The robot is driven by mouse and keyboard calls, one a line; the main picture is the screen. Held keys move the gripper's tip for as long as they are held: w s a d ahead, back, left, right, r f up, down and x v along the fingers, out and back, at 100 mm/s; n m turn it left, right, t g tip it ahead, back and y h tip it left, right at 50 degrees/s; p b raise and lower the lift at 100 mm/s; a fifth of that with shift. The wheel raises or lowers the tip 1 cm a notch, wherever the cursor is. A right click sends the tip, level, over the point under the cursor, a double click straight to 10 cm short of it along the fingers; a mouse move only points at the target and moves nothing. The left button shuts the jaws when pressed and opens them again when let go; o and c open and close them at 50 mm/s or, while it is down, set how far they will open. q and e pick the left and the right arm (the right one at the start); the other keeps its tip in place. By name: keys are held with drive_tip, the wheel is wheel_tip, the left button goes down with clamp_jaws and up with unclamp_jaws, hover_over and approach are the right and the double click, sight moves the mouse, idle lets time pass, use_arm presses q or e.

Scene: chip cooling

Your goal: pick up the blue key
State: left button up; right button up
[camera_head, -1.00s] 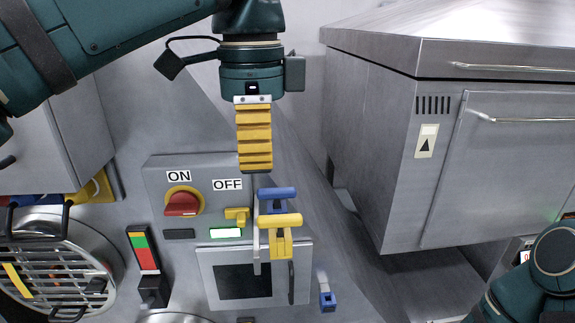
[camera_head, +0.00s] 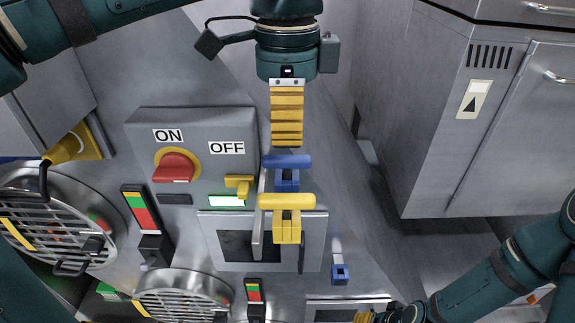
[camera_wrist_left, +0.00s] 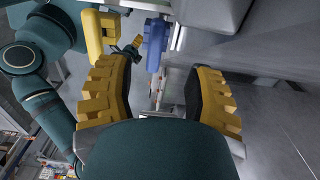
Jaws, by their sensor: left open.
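The blue key (camera_head: 287,161) has a bar-shaped handle and stands beside the box with the ON and OFF labels. A yellow key (camera_head: 287,201) of similar shape is just below it in the head view. Both also show in the left wrist view, the blue key (camera_wrist_left: 155,45) between and beyond my finger lines and the yellow key (camera_wrist_left: 97,35) to its left. My left gripper (camera_head: 287,145) is open and empty, close above the blue key in the head view, with no clear contact. My right gripper (camera_head: 364,317) only partly shows at the bottom edge; its jaws are unclear.
The control box (camera_head: 190,140) carries a red knob (camera_head: 175,167) and a small yellow part (camera_head: 240,186). A small blue piece (camera_head: 340,273) sits lower right. Round grilles (camera_head: 50,230) lie at left. A steel cabinet (camera_head: 430,150) stands at right.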

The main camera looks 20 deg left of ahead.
sight(287, 157)
use_arm(q)
drive_tip(key=shift+s+f+b, duration=0.15)
drive_tip(key=shift+f, duration=1.4)
drive_tip(key=shift+s+f+b, duration=0.15)
drive_tip(key=shift+f, duration=1.4)
clamp_jaws()
